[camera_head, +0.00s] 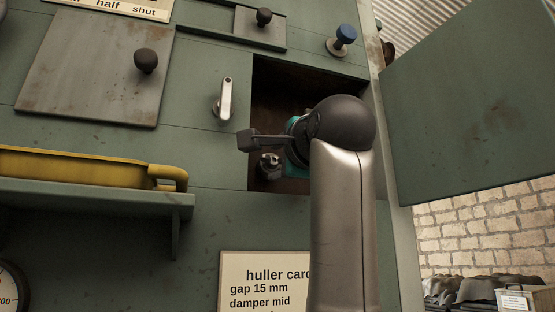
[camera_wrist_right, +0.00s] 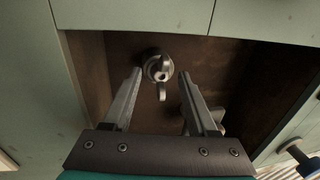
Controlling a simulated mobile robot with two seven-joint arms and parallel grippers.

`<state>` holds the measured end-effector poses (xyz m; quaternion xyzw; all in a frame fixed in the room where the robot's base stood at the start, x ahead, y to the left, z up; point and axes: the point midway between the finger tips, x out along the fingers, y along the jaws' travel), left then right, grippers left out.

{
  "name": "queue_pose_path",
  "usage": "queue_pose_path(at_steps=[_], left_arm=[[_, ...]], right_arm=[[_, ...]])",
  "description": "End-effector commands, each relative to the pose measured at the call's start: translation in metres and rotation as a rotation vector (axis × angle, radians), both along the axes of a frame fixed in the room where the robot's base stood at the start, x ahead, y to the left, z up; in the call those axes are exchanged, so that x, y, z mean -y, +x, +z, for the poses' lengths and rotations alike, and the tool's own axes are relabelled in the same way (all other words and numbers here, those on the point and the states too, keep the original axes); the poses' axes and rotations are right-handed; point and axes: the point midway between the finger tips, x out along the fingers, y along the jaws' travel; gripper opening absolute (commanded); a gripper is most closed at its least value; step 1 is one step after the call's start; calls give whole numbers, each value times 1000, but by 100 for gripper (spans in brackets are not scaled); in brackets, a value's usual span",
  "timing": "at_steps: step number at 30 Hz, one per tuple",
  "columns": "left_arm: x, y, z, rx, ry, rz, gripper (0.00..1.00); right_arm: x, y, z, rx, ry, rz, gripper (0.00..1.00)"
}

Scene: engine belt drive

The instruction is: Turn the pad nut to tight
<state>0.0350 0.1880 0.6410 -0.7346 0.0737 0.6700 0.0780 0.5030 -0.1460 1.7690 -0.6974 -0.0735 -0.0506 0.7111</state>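A metal fitting with a winged or lever-like nut (camera_wrist_right: 157,66), which looks like the pad nut, sits on the back of a dark recess. In the wrist view it lies just beyond and between my right fingertips. My right gripper (camera_wrist_right: 160,73) is open and empty, a finger to each side of the fitting; contact cannot be told. Any tight marking is not visible. My left gripper is out of view.
Another fitting (camera_wrist_right: 215,113) is partly behind my right finger. The recess (camera_head: 276,82) has an open green door (camera_head: 476,103) at right. A lever handle (camera_head: 224,100), a blue knob (camera_head: 342,38) and a yellow tray (camera_head: 75,167) on a shelf surround it.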

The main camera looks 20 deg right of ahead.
Motion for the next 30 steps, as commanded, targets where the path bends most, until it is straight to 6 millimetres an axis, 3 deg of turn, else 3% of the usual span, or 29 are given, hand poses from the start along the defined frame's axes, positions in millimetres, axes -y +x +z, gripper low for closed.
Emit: queue_pose_path(at_steps=[7, 11, 24, 30], left_arm=[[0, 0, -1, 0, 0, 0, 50], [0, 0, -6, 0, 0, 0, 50], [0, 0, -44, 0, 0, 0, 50], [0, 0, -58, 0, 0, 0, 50]], right_arm=[[0, -1, 0, 1, -1, 0, 58], [0, -12, -2, 4, -1, 1, 58], [3, -113, -21, 8, -1, 2, 58], [4, -139, -27, 2, 0, 1, 58]])
